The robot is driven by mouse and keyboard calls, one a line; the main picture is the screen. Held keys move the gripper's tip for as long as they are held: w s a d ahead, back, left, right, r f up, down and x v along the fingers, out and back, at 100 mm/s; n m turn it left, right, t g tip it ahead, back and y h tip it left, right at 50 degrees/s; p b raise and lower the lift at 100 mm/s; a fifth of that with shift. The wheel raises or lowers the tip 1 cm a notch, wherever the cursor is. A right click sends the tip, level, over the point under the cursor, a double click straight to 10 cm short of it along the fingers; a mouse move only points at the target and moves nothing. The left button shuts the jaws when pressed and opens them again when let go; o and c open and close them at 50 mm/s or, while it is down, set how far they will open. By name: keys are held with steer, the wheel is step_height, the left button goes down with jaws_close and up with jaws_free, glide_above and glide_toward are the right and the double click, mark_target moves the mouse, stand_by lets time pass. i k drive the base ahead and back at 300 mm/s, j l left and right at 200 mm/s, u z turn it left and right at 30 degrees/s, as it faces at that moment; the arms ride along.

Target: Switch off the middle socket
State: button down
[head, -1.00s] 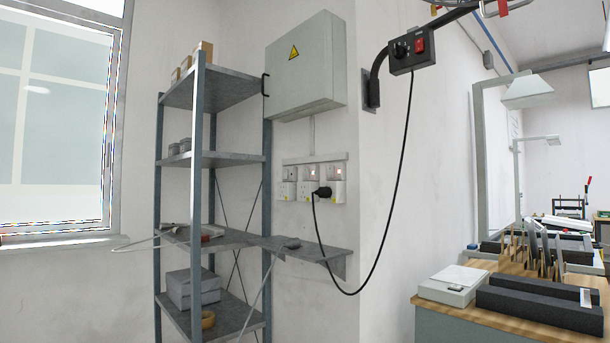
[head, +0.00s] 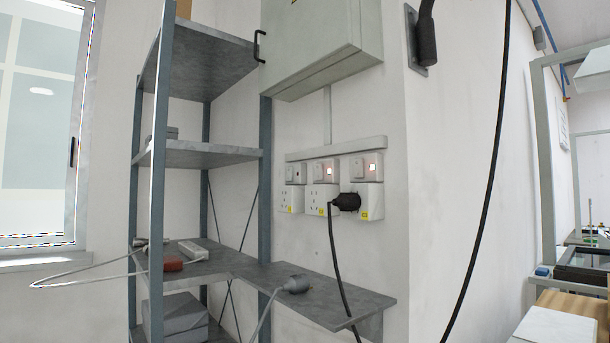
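Three white sockets are in a row on the wall, each with a switch unit above it. The right switch (head: 361,168) also shows a lit light. My gripper is not in the picture.
A metal shelf rack (head: 158,190) stands left of the sockets. A grey ledge (head: 320,290) juts out below them, with a grey plug (head: 296,284) on it. A grey electrical cabinet (head: 325,45) hangs above. A black cable (head: 490,180) hangs at the right.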

mark_target(318, 168)
steer(key=i+l, duration=0.15)
steer(key=i, duration=0.4)
steer(key=i+l+u, duration=0.1)
steer(key=i, duration=0.45)
